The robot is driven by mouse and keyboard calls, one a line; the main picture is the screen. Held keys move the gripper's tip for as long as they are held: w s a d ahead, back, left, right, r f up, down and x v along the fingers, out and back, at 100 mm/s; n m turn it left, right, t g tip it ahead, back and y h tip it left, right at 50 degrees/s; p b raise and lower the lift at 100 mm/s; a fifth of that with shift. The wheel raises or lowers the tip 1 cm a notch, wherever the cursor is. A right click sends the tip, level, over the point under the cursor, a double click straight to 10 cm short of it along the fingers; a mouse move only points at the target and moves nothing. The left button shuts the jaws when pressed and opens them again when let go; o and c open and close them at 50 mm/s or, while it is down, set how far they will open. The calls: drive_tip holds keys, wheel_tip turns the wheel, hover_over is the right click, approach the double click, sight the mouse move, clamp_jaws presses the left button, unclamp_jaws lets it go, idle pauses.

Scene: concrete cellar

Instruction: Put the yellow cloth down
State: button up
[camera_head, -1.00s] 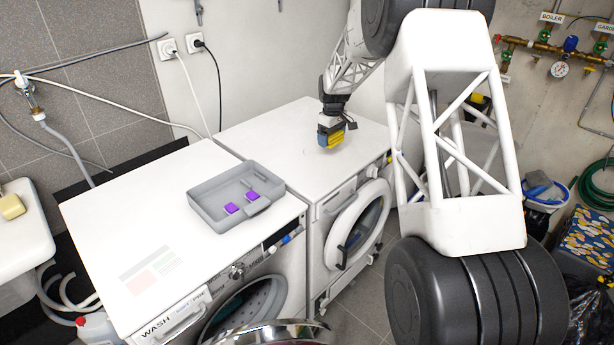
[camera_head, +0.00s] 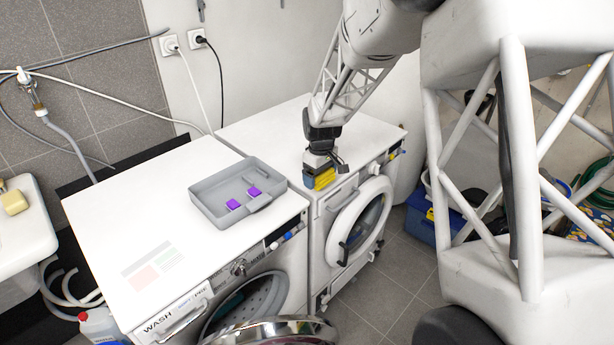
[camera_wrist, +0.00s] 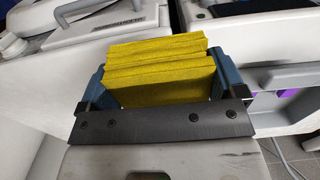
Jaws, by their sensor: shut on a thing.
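The yellow cloth (camera_head: 324,179) is folded in several layers. In the wrist view the yellow cloth (camera_wrist: 160,70) fills the space between the two blue fingers of my gripper (camera_wrist: 158,82), which is shut on it. In the head view my gripper (camera_head: 318,176) points down near the front edge of the right-hand machine's white top (camera_head: 270,125). I cannot tell whether the cloth touches that top.
The back of the right-hand machine's top is clear. A sink (camera_head: 25,225) is at the far left.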

sight(318, 188)
drive_tip(key=s, duration=0.5)
drive_tip(key=shift+s+a+f, duration=0.1)
drive_tip(key=shift+a+f, duration=0.2)
drive_tip(key=shift+f, duration=0.05)
drive_tip(key=w+a, duration=0.1)
drive_tip(key=w, duration=0.4)
drive_tip(key=w+a+f, duration=0.1)
drive_tip(key=w, duration=0.4)
drive_tip(key=w+a, duration=0.1)
drive_tip(key=w, duration=0.4)
drive_tip(key=shift+w+f, duration=0.25)
drive_tip(key=shift+w, duration=0.15)
drive_tip(key=shift+f, duration=1.8)
drive_tip(key=shift+f, duration=0.15)
